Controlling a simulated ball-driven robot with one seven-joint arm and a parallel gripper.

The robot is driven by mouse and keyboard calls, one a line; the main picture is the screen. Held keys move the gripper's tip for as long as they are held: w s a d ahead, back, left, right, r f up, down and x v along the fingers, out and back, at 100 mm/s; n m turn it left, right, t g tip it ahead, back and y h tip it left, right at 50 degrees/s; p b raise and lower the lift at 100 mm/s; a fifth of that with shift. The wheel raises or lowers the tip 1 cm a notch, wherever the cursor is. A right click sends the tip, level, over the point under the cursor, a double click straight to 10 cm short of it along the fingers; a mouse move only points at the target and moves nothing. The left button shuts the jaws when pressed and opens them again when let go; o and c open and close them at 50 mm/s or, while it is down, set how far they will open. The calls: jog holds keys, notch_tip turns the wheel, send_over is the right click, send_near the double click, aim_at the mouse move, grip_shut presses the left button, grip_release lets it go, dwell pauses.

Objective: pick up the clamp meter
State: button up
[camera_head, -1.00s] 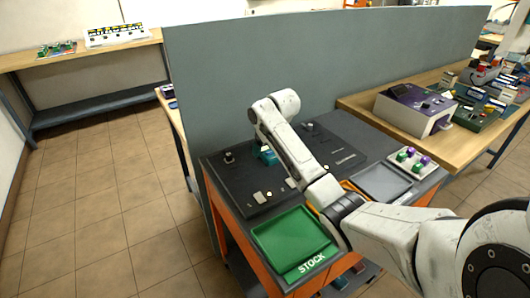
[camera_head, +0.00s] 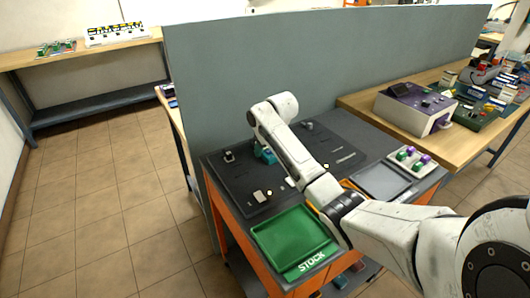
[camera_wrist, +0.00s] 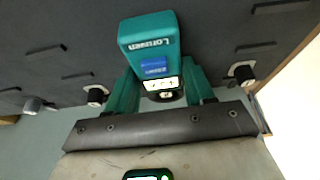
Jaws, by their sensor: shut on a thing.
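The clamp meter (camera_wrist: 148,32) is a teal, block-shaped device with white lettering, a blue patch and a small lit display in the wrist view. My gripper (camera_wrist: 160,78) has its teal fingers on both sides of the meter's near end and is shut on it. The dark board lies behind the meter; I cannot tell whether the meter touches it. In the head view a small teal patch (camera_head: 265,154) shows beside my arm over the board; whether it is finger or meter is unclear.
The orange-framed cart (camera_head: 222,200) carries the dark board, a green STOCK tray (camera_head: 293,238) and a grey tray (camera_head: 381,181). A grey partition (camera_head: 330,65) stands close behind. A bench at right holds a purple-topped box (camera_head: 412,108). The tiled floor at left is clear.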

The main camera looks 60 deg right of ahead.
jog(key=shift+c, duration=1.2)
jog(key=shift+r, duration=0.1)
jog(key=shift+r, duration=0.1)
